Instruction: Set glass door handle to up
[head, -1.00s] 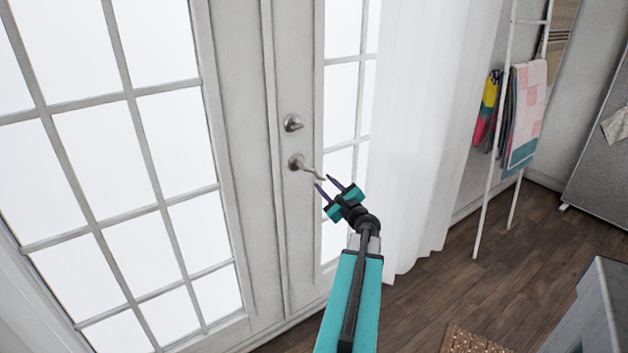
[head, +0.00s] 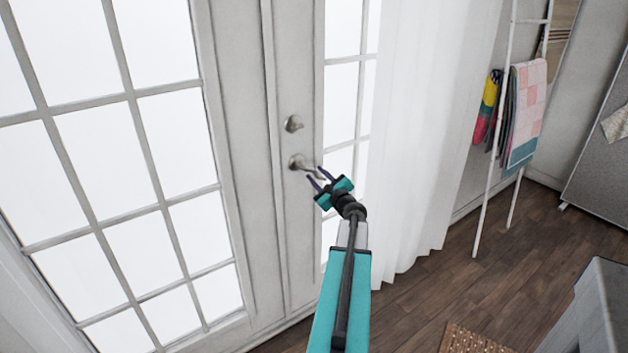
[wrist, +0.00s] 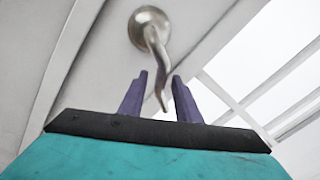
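The glass door's metal lever handle (head: 297,162) sits on the white door frame below a round lock knob (head: 293,123). Its lever points right and slopes slightly down. My gripper (head: 315,177) is at the lever's free end, with its two purple fingers apart. In the wrist view the handle (wrist: 150,28) is at the top, and its curved lever reaches down between the open fingers (wrist: 158,98). I see a gap on both sides of the lever, so the fingers do not appear to grip it.
A white curtain (head: 415,130) hangs just right of the door. A white ladder rack (head: 497,150) with towels (head: 524,110) stands farther right. A grey piece of furniture (head: 595,310) is at the lower right.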

